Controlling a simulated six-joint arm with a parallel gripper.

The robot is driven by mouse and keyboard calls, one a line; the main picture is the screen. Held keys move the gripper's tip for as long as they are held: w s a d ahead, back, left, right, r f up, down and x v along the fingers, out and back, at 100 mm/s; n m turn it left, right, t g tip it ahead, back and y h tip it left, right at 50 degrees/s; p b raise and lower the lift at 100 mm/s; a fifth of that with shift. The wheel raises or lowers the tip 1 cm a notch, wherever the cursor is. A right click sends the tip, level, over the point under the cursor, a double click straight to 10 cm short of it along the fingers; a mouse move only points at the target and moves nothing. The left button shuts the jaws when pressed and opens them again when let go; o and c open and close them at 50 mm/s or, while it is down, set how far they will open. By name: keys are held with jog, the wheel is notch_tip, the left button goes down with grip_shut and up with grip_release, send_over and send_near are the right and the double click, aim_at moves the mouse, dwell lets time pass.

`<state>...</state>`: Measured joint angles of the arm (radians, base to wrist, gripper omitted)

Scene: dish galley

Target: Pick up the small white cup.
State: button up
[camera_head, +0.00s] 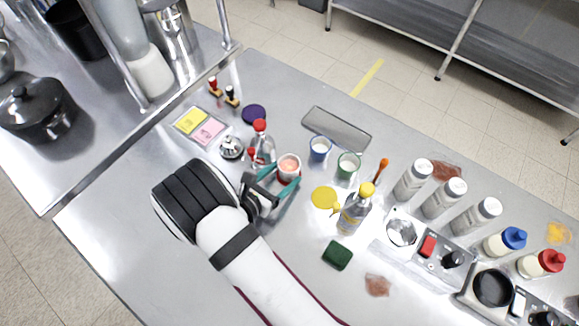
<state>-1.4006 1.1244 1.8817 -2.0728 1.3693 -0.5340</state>
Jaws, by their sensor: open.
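A small white cup (289,162) with a pinkish inside stands on the steel counter near the middle of the view. Something dark red shows around its lower part, too small to make out. My gripper (284,176) reaches in from the lower left with its teal fingers spread apart. The fingertips are at the near side of the cup, one on its left and one at its lower right. I cannot tell whether they touch it. The gripper's fingers partly cover the cup's lower part.
A clear bottle with a red cap (263,146) stands close left of the cup. A blue cup (320,149) and a green cup (348,167) stand to the right, with a yellow-capped bottle (355,208) beyond. A grey tray (337,129) lies behind. The front-left counter is clear.

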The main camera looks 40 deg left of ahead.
aim_at(283, 175)
jog(key=x, duration=0.3)
jog(key=shift+w+r, duration=0.1)
jog(key=shift+w, duration=0.05)
grip_shut()
jog(key=shift+r, duration=0.1)
jog(key=shift+r, duration=0.55)
jog(key=s, duration=1.2)
jog(key=shift+s, duration=0.35)
jog(key=shift+s+r, duration=0.2)
notch_tip(283, 175, up, 13)
jog(key=shift+r, duration=0.15)
